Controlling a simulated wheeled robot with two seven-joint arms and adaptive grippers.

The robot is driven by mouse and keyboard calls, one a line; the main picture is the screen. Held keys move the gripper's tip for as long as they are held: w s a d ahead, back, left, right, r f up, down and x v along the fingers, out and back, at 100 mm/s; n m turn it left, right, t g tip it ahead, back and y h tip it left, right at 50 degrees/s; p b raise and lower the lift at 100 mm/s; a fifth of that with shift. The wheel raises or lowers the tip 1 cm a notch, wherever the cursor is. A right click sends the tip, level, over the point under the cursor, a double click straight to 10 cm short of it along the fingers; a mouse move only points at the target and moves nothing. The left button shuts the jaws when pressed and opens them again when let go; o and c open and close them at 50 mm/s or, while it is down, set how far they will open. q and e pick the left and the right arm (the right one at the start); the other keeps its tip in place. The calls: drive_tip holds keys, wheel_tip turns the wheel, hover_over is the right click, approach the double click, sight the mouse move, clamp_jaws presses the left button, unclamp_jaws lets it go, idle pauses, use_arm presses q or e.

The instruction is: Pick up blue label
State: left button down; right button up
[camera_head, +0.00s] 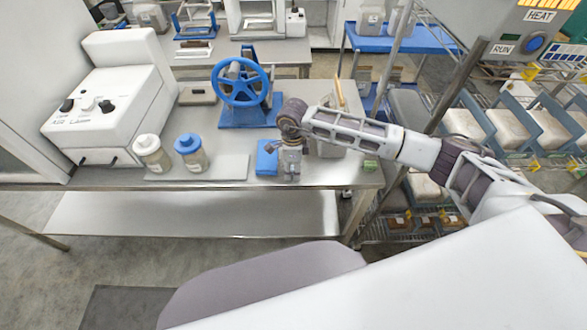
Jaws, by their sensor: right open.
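The blue label (266,160) looks like a small flat blue piece lying on the steel table (215,178) near its front edge. My right gripper (291,174) points down just to the right of the blue label, with my arm coming in from the right. It is open, and nothing shows between its fingers. The right edge of the label is close to the gripper; I cannot tell whether they touch. My left gripper is not in view.
Two jars, one with a white lid (147,143) and one with a blue lid (187,142), stand left of the label. A blue handwheel (241,83) stands behind it. A white machine (105,110) is at the left. A small green item (370,165) lies at the right.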

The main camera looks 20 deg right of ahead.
drive_tip(key=c, duration=0.8)
drive_tip(key=shift+r, duration=0.15)
drive_tip(key=shift+r+b, duration=0.85)
drive_tip(key=shift+r, duration=4)
